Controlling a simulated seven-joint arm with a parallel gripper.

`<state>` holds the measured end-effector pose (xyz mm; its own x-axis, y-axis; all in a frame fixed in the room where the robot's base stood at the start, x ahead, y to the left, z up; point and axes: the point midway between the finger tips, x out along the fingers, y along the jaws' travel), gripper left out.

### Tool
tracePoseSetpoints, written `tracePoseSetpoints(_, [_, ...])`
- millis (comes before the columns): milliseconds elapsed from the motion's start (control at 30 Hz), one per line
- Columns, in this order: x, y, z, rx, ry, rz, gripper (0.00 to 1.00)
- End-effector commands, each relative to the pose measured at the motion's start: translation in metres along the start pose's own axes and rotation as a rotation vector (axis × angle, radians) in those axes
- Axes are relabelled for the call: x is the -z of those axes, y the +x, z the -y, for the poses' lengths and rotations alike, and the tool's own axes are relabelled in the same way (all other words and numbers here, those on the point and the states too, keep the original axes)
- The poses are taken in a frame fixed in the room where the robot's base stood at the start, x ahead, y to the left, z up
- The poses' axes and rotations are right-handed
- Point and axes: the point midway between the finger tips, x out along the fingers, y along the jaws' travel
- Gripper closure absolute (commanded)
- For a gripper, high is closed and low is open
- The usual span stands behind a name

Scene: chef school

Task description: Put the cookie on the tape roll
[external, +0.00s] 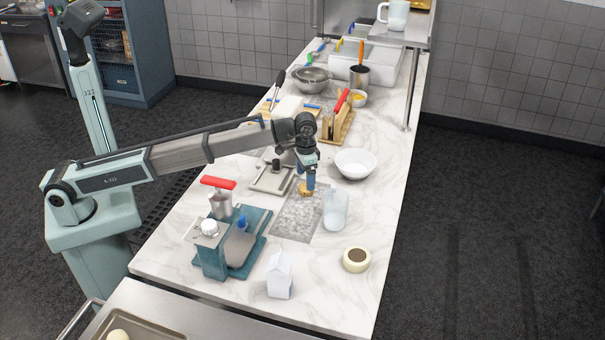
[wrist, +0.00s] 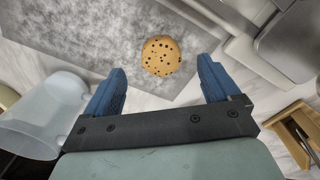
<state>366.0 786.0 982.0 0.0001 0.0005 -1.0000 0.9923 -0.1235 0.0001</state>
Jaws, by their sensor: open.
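The cookie (wrist: 161,55) is round and golden with dark chips. It lies on a grey speckled mat (wrist: 75,35). In the wrist view it sits ahead of and between my open blue fingers, with clear space on both sides. In the external view the cookie (external: 304,189) is just under my gripper (external: 309,184), which points down over the mat (external: 297,222). The exact height gap is hard to tell. The tape roll (external: 357,259) is a cream ring with a dark centre, lying flat near the right front of the counter.
A translucent cup (external: 335,208) stands just right of the mat, between my gripper and the tape roll; the cup (wrist: 42,115) shows left in the wrist view. A white bowl (external: 355,163), a white carton (external: 280,276) and a teal machine (external: 232,245) are nearby. Counter around the tape roll is clear.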

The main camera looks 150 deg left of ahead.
Motion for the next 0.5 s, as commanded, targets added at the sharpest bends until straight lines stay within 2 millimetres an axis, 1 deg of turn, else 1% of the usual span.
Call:
tracePoseSetpoints(167, [0.001, 0.016, 0.001, 0.001, 0.0, 0.002, 0.11])
tracePoseSetpoints(333, [0.002, 0.04, 0.001, 0.001, 0.0, 0.002, 0.11])
tracePoseSetpoints(400, [0.002, 0.046, 0.001, 0.0, 0.0, 0.002, 0.11])
tracePoseSetpoints(500, [0.002, 0.049, 0.001, 0.0, 0.0, 0.0, 0.11])
